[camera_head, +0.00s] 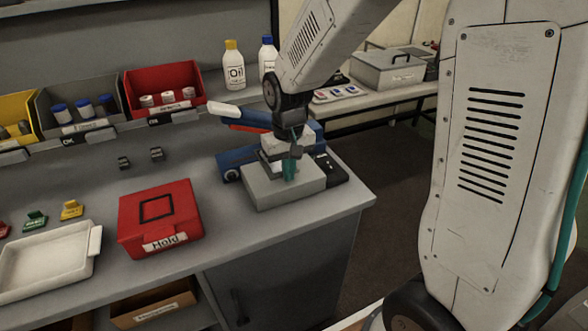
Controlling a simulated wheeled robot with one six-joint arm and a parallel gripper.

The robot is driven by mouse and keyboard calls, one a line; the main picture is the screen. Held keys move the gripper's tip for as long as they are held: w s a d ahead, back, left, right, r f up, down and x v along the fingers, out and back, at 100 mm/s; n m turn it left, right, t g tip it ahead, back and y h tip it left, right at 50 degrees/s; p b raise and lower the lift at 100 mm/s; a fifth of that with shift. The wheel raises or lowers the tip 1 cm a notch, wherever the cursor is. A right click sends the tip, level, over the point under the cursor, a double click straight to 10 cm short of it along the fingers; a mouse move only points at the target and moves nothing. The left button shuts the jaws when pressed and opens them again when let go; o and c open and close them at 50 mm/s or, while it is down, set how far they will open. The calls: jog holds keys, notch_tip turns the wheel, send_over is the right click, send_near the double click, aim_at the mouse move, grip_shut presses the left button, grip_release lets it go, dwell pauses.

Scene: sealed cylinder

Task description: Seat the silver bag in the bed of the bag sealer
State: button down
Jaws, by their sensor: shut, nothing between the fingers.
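The bag sealer (240,158) is a blue device with a raised lever arm, at the right end of the grey bench. A pale grey block (258,196) with a flat top stands at its front. My gripper (290,172) points down over this block, with its fingers shut and empty. A teal strip shows at the fingers, low over or touching the block's top; I cannot tell which. I cannot clearly make out the silver bag. The sealer's bed is largely hidden behind my gripper and wrist.
A red box marked Hold (160,218) and a white tray (50,262) stand on the bench to the left. Red (165,92), grey and yellow bins line the shelf behind, with bottles (234,66) beside them. The bench's right edge is close to the sealer.

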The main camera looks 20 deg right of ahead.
jog(key=shift+w, duration=0.5)
jog(key=shift+w, duration=0.8)
jog(key=shift+w+r, duration=0.1)
jog(key=s, duration=0.4)
jog(key=shift+s+d+r, duration=0.1)
jog(key=shift+s+d, duration=0.05)
jog(key=shift+s, duration=0.15)
notch_tip(320, 180, up, 10)
jog(key=s+d+r, duration=0.1)
jog(key=s+r, duration=0.1)
jog(key=s, duration=0.9)
jog(key=s+d+r+t, duration=0.1)
jog(key=s+d+r, duration=0.1)
jog(key=s, duration=1)
jog(key=shift+s+r, duration=0.3)
jog(key=shift+r, duration=0.2)
